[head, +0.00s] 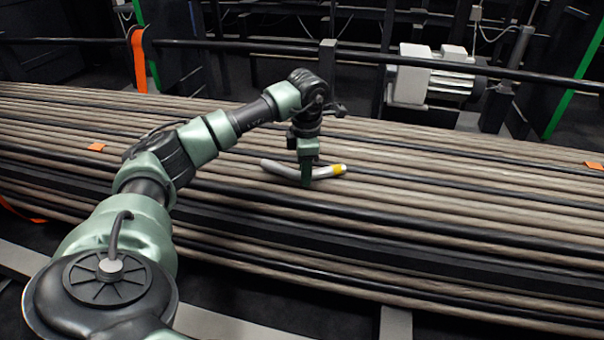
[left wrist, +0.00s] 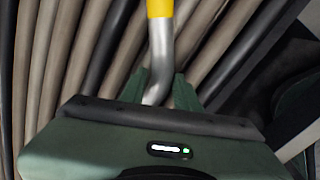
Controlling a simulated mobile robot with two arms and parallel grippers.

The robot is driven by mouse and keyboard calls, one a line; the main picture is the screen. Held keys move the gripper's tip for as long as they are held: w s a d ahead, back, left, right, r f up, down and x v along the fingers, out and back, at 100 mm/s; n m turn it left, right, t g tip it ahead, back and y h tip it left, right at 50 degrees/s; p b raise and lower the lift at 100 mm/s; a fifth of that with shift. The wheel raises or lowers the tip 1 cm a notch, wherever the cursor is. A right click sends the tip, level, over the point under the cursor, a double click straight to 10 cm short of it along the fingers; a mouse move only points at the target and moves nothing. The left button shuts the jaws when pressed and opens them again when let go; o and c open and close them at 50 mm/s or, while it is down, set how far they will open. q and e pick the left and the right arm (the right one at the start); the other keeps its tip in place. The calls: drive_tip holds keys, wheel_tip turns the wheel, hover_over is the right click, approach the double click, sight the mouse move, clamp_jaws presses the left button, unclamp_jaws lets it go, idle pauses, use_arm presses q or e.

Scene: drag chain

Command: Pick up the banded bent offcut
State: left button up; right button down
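The banded bent offcut (head: 328,172) is a light grey bent tube with a yellow band near its right end. It lies across the row of cables in the middle of the head view. My left gripper (head: 306,178) points down over its middle, near the bend. In the left wrist view the offcut (left wrist: 160,48) runs up between the two green fingers (left wrist: 160,88), which sit close against both sides of it. The gripper looks shut on it. Part of the offcut is hidden by the finger. My right gripper is not in view.
Long brown and black cables (head: 450,230) fill the surface side to side, with small orange tags (head: 97,147). A dark rail (head: 240,45) runs behind them. A white and grey motor (head: 430,78) stands beyond the rail. The cables to the right are clear.

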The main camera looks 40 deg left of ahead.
use_arm(q)
clamp_jaws()
drive_tip(key=shift+r, duration=0.15)
